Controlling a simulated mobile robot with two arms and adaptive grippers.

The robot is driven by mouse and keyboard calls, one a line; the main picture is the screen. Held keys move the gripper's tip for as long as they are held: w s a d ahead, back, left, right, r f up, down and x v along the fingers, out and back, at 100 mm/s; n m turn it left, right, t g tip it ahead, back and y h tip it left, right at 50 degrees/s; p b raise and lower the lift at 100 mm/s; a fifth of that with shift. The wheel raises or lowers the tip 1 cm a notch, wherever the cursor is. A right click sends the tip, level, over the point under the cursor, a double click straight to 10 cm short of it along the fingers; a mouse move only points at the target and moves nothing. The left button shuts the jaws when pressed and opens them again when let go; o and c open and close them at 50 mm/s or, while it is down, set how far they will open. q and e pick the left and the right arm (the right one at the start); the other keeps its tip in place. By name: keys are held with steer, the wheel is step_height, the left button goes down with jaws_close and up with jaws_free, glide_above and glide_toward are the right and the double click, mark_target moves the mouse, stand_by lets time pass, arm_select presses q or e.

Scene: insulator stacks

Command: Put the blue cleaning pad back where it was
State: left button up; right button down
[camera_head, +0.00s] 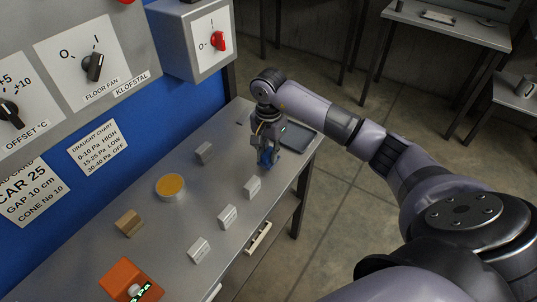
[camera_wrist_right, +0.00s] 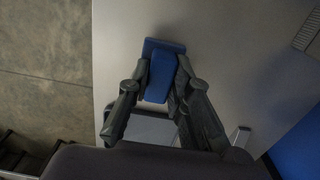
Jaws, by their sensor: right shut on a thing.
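My right gripper (camera_head: 267,154) is over the far end of the metal bench, pointing down. It is shut on the blue cleaning pad (camera_head: 268,158). In the right wrist view the pad (camera_wrist_right: 160,75) sits between the two fingers (camera_wrist_right: 158,85), with its wider blue end beyond the fingertips. I cannot tell whether the pad touches the bench top. A flat grey tray (camera_head: 303,140) lies just right of the gripper near the bench's far corner, partly hidden by my arm. My left gripper is not in view.
Several small pale blocks stand on the bench (camera_head: 215,190), one (camera_head: 252,188) close in front of the gripper. A round tin with an orange top (camera_head: 171,187), a brown block (camera_head: 129,223) and an orange device (camera_head: 130,281) are farther left. The blue wall with switch panels borders the left.

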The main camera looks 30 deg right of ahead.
mark_target(268, 153)
steer(key=shift+f, duration=0.9)
steer(key=c, duration=1.4)
jaws_free()
steer(key=shift+c, duration=0.2)
steer(key=shift+r, duration=0.35)
step_height(268, 153, up, 12)
steer(key=b, duration=0.2)
steer(key=shift+f, duration=0.2)
